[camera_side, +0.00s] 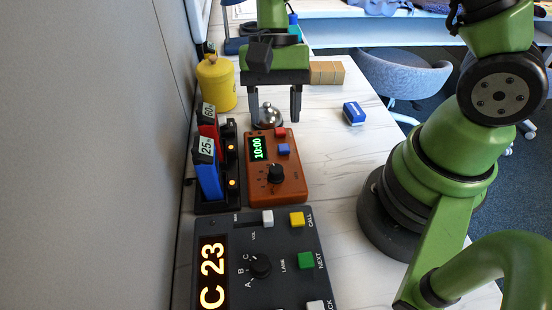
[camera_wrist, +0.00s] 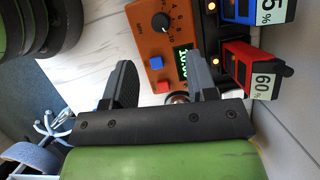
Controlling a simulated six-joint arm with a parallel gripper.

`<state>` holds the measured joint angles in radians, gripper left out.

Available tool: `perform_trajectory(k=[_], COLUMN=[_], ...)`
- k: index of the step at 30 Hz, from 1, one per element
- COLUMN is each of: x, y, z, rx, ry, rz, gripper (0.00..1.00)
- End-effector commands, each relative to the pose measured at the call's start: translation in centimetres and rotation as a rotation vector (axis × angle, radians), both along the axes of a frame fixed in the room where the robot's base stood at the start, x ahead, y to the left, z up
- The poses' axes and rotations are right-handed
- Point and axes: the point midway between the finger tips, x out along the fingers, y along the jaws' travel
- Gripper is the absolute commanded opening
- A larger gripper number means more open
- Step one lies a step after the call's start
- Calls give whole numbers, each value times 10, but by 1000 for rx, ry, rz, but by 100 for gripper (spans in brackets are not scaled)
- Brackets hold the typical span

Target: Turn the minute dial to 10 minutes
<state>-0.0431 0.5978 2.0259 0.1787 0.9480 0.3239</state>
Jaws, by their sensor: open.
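The orange timer (camera_side: 292,187) lies on the white table, with a black dial (camera_side: 276,173), a red button (camera_side: 280,132), a blue button (camera_side: 284,149) and a green display (camera_side: 257,148) reading 10:00. In the wrist view the timer (camera_wrist: 147,42) shows beyond the fingers, with its dial (camera_wrist: 160,21) and scale marks. The display there is partly hidden by a finger. My gripper (camera_side: 275,117) is open and empty, fingers down, at the far end of the timer and apart from the dial. It also shows in the wrist view (camera_wrist: 163,75).
A silver bell (camera_side: 270,114) stands near my fingers. A charger with blue (camera_side: 207,178) and red (camera_side: 208,127) battery packs is left of the timer. The dark lane console (camera_side: 290,240) is in front.

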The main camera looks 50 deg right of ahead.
Motion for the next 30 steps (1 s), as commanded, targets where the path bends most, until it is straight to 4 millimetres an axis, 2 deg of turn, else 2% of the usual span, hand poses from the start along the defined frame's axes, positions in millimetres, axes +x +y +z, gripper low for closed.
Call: perform_trajectory(k=[5, 12, 15, 21, 29, 30], x=[-7, -18, -21, -24, -24, -24], y=[6, 20, 24, 28, 28, 28], z=[-21, -64, -76, -88, -89, -89], rx=[4, 2, 3, 1, 0, 0], ry=[7, 8, 5, 2, 0, 0], rz=[3, 4, 3, 3, 3, 3], gripper=[52, 52, 52, 52, 52, 50])
